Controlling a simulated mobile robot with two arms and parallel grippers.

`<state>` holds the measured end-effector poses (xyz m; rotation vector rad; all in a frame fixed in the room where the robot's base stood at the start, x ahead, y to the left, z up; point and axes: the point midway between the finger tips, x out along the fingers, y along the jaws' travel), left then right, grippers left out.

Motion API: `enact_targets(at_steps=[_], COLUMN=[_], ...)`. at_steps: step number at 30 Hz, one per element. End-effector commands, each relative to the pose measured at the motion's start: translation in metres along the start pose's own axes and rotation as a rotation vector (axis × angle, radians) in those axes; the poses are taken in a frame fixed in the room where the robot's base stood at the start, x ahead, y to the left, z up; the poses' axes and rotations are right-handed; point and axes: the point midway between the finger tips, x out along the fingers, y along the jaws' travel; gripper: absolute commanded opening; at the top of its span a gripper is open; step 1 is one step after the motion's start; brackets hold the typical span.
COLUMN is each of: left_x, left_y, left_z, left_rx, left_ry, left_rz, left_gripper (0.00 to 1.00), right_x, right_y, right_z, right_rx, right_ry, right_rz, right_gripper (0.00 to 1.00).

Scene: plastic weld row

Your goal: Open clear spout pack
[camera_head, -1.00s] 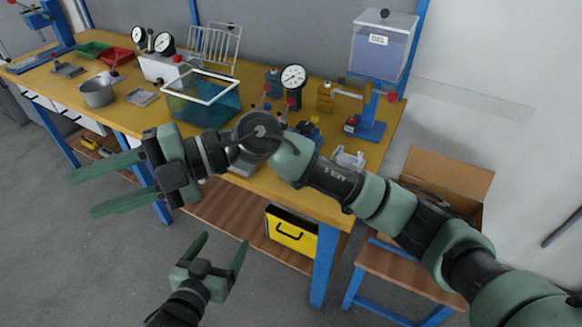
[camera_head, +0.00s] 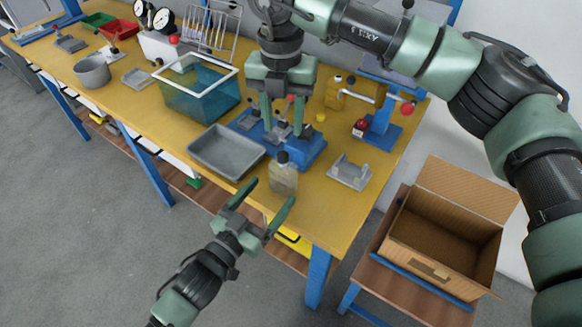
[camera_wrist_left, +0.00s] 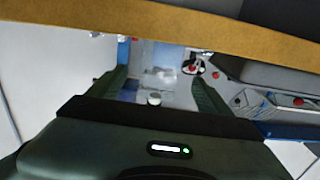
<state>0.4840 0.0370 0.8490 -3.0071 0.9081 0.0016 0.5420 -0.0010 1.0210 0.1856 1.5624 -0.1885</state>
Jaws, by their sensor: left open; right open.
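The clear spout pack (camera_head: 283,179), a see-through pouch with a dark cap, stands upright near the front edge of the bench. My left gripper (camera_head: 264,203) is open and empty, its fingers pointing at the pack from in front of the bench edge. It looks apart from the pack. In the left wrist view a pale, clear shape (camera_wrist_left: 160,78), seemingly the pack, shows between the open fingers (camera_wrist_left: 158,88). My right gripper (camera_head: 282,124) is open and points down over a blue fixture (camera_head: 306,150) behind the pack. The right fingers hide part of that fixture.
A grey tray (camera_head: 227,152) lies left of the pack, and a grey bracket (camera_head: 349,172) stands right of it. A teal clear bin (camera_head: 200,95) is behind the tray. An open cardboard box (camera_head: 445,240) sits on a low stand at the right.

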Motion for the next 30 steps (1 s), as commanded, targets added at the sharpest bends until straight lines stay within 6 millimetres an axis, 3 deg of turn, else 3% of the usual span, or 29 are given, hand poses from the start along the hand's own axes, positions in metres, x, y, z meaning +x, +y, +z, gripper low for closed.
enact_targets(at_steps=[12, 24, 25, 30], left_x=[0.06, 0.069, 0.069, 0.069], left_y=[0.0, 0.0, 0.0, 0.0], left_z=[0.0, 0.0, 0.0, 0.0], left_rx=[0.0, -0.001, -0.001, 0.0], left_ry=[-0.001, -0.001, -0.001, -0.001], left_rz=[-0.001, -0.001, -0.001, -0.001], left_gripper=[0.8, 0.8, 0.77, 0.3], right_x=[0.0, 0.0, 0.0, 0.0], right_y=[0.0, 0.001, 0.001, 0.001], right_z=[-0.001, -0.001, -0.001, -0.001], right_rx=[-0.002, -0.003, -0.003, -0.003], right_ry=[0.002, 0.002, 0.002, 0.002], right_rz=[0.002, 0.002, 0.002, 0.002], right_gripper=[0.41, 0.41, 0.41, 0.41])
